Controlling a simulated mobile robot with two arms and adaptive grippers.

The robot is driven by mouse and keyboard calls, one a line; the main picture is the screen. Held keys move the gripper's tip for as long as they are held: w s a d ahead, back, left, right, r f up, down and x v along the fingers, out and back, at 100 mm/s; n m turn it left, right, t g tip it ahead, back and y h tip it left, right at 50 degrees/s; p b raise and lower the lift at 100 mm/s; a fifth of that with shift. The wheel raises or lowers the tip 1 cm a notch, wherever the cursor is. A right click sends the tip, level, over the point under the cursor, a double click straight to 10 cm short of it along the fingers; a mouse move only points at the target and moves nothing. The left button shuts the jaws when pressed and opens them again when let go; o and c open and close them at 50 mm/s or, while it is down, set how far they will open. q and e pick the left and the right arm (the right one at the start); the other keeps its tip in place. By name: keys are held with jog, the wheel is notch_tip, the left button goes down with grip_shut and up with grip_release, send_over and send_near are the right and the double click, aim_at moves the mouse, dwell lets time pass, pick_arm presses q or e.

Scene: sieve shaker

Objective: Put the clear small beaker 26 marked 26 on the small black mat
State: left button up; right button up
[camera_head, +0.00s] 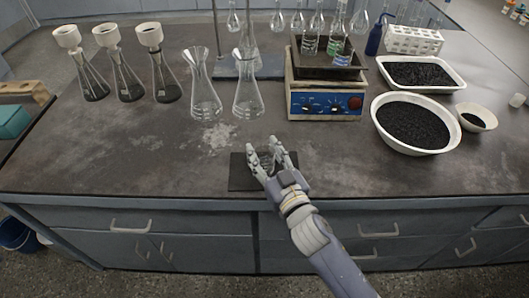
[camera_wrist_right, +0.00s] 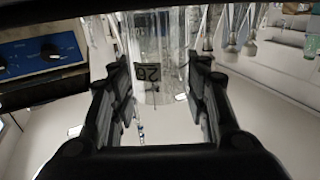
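The clear small beaker 26 (camera_wrist_right: 165,45) shows its number on a small label in the right wrist view, between the two fingers. My right gripper (camera_head: 264,157) is over the small black mat (camera_head: 238,177) in the head view. Its fingers (camera_wrist_right: 165,100) lie along both sides of the beaker and appear shut on it. In the head view the beaker (camera_head: 266,161) is faint and partly hidden by the fingers. Whether its base touches the mat cannot be told. My left gripper is not in view.
Two clear flasks (camera_head: 248,95) and several funnel-topped flasks (camera_head: 163,80) stand to the left. The shaker (camera_head: 325,100) stands behind the mat. A white bowl of black grains (camera_head: 413,124) and a tray (camera_head: 420,73) are at right. The front bench top beside the mat is clear.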

jog(key=shift+o, duration=0.8)
jog(key=shift+r, duration=0.15)
jog(key=b+v, duration=0.1)
jog(key=v, duration=1.1)
jog(key=shift+c, duration=0.6)
dwell(0.9)
